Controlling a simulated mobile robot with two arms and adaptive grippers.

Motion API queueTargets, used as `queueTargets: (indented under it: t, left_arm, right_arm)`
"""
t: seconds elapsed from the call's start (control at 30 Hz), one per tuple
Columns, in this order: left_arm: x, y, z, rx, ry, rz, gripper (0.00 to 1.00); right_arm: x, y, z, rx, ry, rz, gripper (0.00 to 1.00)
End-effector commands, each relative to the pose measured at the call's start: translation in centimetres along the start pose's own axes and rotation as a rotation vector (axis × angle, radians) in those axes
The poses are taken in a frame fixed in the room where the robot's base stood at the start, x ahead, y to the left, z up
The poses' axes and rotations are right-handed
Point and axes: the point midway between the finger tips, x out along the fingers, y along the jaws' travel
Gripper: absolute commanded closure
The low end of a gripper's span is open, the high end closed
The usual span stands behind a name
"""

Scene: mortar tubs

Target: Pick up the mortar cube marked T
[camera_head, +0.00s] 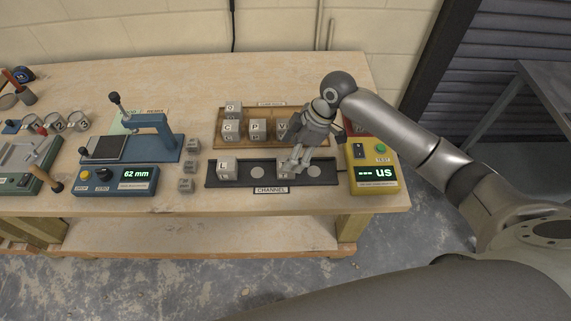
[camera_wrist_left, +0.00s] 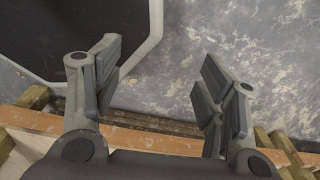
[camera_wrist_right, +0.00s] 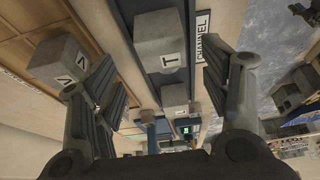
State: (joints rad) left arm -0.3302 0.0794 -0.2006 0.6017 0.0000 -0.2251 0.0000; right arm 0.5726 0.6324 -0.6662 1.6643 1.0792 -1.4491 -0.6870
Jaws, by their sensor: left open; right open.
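The grey mortar cube marked T (camera_wrist_right: 158,40) sits on the dark channel strip (camera_head: 257,182). In the head view the cube (camera_head: 282,168) is partly hidden by my right gripper (camera_head: 292,163), which is over the strip. My right gripper (camera_wrist_right: 165,75) is open and empty; I cannot tell its exact gap to the cube. My left gripper (camera_wrist_left: 160,80) is open and empty in the left wrist view, with floor beyond it. It is not in the head view.
A cube marked L (camera_head: 227,168) sits at the strip's left end. A wooden tray (camera_head: 222,146) behind holds several lettered cubes. A yellow meter (camera_head: 372,168) stands right of the strip. A blue gauge (camera_head: 117,180), a blue press (camera_head: 155,135) and small grey blocks (camera_head: 187,185) are left.

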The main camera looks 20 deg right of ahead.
Motion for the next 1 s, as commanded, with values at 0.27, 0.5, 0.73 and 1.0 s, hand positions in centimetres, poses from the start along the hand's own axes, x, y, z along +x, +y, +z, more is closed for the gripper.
queueTargets:
  t: [0.27, 0.5, 0.73, 1.0]
  left_arm:
    - [-2.0, -0.8, -5.2, 0.001, 0.078, -0.009, 0.34]
    - [-2.1, -0.8, -4.7, 0.0, 0.069, -0.009, 0.34]
    - [-2.0, -0.5, -2.8, 0.0, 0.04, -0.005, 0.34]
    - [-2.0, -0.5, -3.0, 0.0, 0.042, -0.006, 0.34]
  right_arm:
    - [3.7, -0.5, 0.0, 0.001, 0.0, -0.004, 0.3]
    - [5.2, -0.4, 0.1, -0.001, -0.001, 0.0, 0.3]
    - [5.2, -0.4, 0.1, -0.001, -0.001, 0.0, 0.42]
    - [5.1, -0.4, 0.1, -0.001, -0.001, 0.0, 0.77]
